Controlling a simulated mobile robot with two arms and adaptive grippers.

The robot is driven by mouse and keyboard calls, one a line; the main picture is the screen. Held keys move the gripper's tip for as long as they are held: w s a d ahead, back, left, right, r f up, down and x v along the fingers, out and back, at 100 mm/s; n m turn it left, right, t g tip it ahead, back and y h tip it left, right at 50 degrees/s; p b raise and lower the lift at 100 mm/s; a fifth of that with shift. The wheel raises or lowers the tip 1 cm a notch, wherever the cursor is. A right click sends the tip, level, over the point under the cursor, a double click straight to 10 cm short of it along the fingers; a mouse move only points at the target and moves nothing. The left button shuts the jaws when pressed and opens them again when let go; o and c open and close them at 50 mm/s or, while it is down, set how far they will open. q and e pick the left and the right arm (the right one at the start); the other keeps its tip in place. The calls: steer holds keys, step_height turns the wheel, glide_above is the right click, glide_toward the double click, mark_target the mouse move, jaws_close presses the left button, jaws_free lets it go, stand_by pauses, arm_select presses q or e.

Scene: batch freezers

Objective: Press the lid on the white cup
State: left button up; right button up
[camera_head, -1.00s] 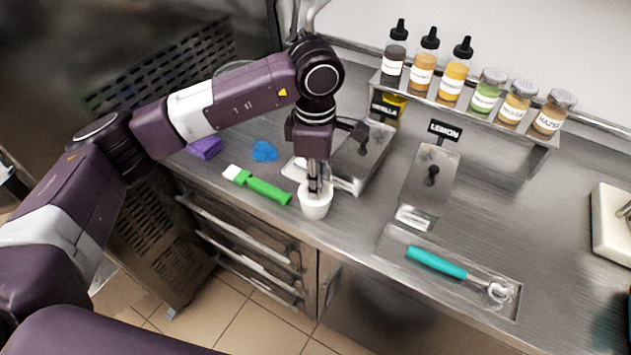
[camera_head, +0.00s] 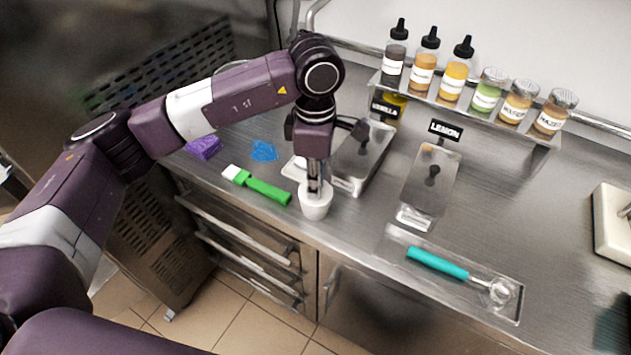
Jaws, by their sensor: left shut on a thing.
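The white cup (camera_head: 316,207) stands upright near the front edge of the steel counter. My left gripper (camera_head: 314,187) points straight down over it, with its fingertips at the cup's mouth. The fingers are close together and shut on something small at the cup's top. That looks like the lid, but the fingers and the cup's rim hide most of it, and I cannot tell whether it is seated. My right gripper is not in view.
A green-handled brush (camera_head: 257,185) lies left of the cup. A blue cloth (camera_head: 264,151) and purple item (camera_head: 203,147) lie behind it. Lidded steel pans (camera_head: 430,180) stand right of the cup. A teal-handled scoop (camera_head: 437,262) lies in a tray. Bottles (camera_head: 453,84) line the back shelf.

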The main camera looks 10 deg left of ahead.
arm_select(q)
steer(key=o, duration=1.3)
steer(key=shift+c, duration=0.2)
steer(key=shift+r+p, duration=1.4)
steer(key=shift+r, duration=2.1)
steer(key=shift+c, duration=0.7)
jaws_close()
steer(key=shift+f, duration=0.15)
